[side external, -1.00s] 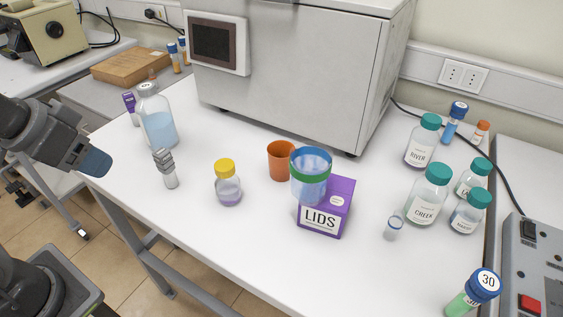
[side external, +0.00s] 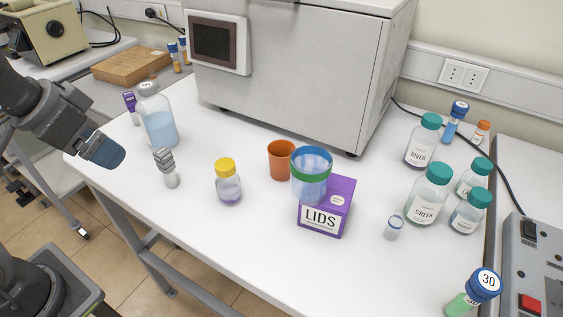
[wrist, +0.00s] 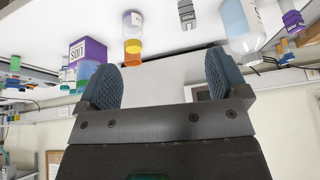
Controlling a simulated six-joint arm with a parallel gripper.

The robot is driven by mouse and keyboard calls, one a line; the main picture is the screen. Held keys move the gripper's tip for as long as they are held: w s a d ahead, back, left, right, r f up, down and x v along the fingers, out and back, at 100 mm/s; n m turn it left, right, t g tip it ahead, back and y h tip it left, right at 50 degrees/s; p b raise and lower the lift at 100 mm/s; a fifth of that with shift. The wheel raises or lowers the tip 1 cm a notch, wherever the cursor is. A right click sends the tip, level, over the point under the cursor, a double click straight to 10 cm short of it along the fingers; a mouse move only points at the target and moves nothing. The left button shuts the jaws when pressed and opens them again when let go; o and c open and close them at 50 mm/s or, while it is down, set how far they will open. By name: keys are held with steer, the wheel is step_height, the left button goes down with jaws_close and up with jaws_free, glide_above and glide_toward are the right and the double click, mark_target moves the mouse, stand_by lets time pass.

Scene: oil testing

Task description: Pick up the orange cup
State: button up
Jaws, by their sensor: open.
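The orange cup (side external: 281,160) stands upright on the white table (side external: 240,265), just left of and behind a clear cup with blue and green bands (side external: 312,176). My gripper (side external: 108,153) is at the far left in the side external view, in the air and well apart from the orange cup. In the wrist view my gripper (wrist: 163,84) is open, with both blue fingers wide apart and nothing between them.
A yellow-lidded jar (side external: 228,182), a grey-topped vial (side external: 167,168) and a bottle of blue liquid (side external: 157,118) stand between my gripper and the orange cup. The banded cup sits at the purple LIDS box (side external: 327,210). A large grey machine (side external: 290,70) stands behind.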

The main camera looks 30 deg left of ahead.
steer(key=w+d+r+m+g, duration=0.1)
steer(key=w+r+m, duration=0.15)
steer(key=w, duration=0.25)
steer(key=w+d+r+m, duration=0.1)
steer(key=w+d+m, duration=0.1)
steer(key=w+m, duration=0.15)
steer(key=m+g, duration=0.4)
steer(key=m, duration=0.8)
glide_above(282, 158)
steer(key=w+a, duration=0.2)
step_height(282, 158, down, 8)
steer(key=f, duration=1.4)
steer(key=shift+w+d, duration=0.2)
steer(key=shift+w, duration=0.05)
steer(key=c, duration=1)
steer(key=shift+r, duration=0.1)
